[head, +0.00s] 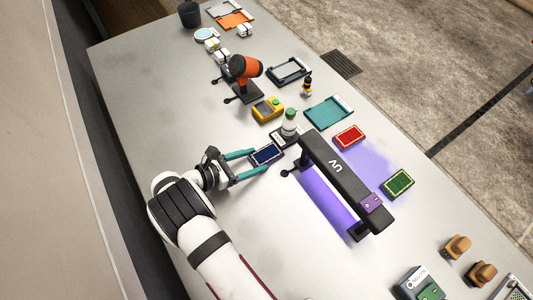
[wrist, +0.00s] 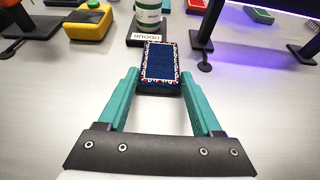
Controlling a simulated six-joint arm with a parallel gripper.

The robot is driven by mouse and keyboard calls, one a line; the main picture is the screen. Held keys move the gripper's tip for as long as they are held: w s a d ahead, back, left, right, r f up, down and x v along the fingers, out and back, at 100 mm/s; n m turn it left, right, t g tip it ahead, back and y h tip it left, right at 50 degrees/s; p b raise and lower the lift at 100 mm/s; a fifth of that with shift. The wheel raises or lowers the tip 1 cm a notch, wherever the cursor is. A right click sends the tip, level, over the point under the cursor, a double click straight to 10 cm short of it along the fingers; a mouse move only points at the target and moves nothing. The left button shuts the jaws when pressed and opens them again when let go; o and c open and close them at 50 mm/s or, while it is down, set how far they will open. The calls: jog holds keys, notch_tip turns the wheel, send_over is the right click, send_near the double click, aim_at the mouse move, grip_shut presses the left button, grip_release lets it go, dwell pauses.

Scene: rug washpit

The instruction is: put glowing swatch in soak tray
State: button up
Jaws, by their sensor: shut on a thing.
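My gripper (head: 258,161) has its teal fingers shut on a dark blue swatch (head: 267,154) with a pale patterned border. The swatch sits between the fingertips in the wrist view (wrist: 160,66), low near the table top; I cannot tell whether it touches it. A red swatch (head: 348,137) and a green swatch (head: 397,184) lie on the far side of the UV lamp (head: 345,180), by its violet light. No glow is clear on the blue swatch. A teal tray (head: 329,112) and a dark-framed tray (head: 289,71) lie farther back; I cannot tell which is the soak tray.
A white bottle with a green cap (head: 289,125) stands on a labelled base just beyond the blue swatch. A yellow device (head: 267,109) and an orange tool on a stand (head: 245,68) are behind. The table left of my gripper is clear.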

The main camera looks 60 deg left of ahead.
notch_tip(320, 180, up, 10)
jog(key=shift+w+r, duration=0.1)
jog(key=shift+c, duration=0.3)
notch_tip(320, 180, up, 5)
send_over(276, 151)
jog(key=w+d+r, duration=0.4)
jog(key=w+r, duration=0.1)
jog(key=w, duration=0.2)
jog(key=w+d+r+m+h, duration=0.2)
jog(key=w+d+r, duration=0.7)
jog(key=w+d, duration=0.3)
jog(key=d+r, duration=0.4)
jog(key=d, duration=0.5)
jog(key=s+d+r+m+h, duration=0.1)
jog(key=d+r, duration=0.3)
jog(key=d, duration=0.6)
jog(key=d+r+h, duration=0.1)
jog(key=d+r, duration=0.3)
jog(key=d, duration=0.6)
jog(key=shift+s+d+g, duration=0.15)
jog(key=shift+s+g, duration=0.15)
jog(key=shift+g, duration=0.1)
